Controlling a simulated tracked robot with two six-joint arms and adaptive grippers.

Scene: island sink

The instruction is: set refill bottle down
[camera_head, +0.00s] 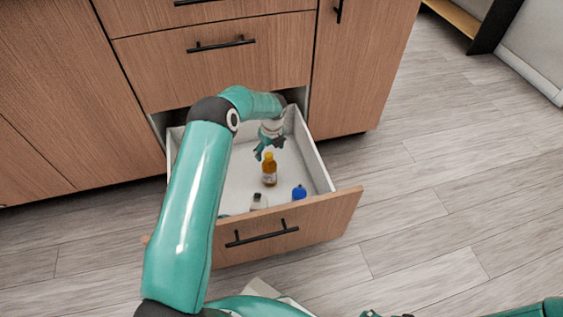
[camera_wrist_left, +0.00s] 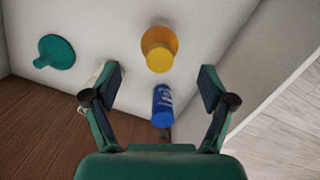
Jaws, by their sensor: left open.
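An amber bottle with a yellow cap (camera_head: 269,169), which I take for the refill bottle, stands upright on the floor of the open drawer (camera_head: 319,161). In the left wrist view the bottle (camera_wrist_left: 159,46) shows from above, just beyond and between my fingertips. My left gripper (camera_head: 266,150) reaches into the drawer behind the bottle, with its jaws apart and nothing held. In the left wrist view the open fingers (camera_wrist_left: 160,74) flank empty space. A small part of my right arm shows at the bottom right of the head view; its jaws cannot be made out.
A blue bottle (camera_head: 299,192) and a small dark-topped white item (camera_head: 259,201) are near the drawer front (camera_head: 331,217). A teal object (camera_wrist_left: 55,52) is at the left in the wrist view. Drawer walls close in on the sides; the floor (camera_head: 450,210) to the right is clear.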

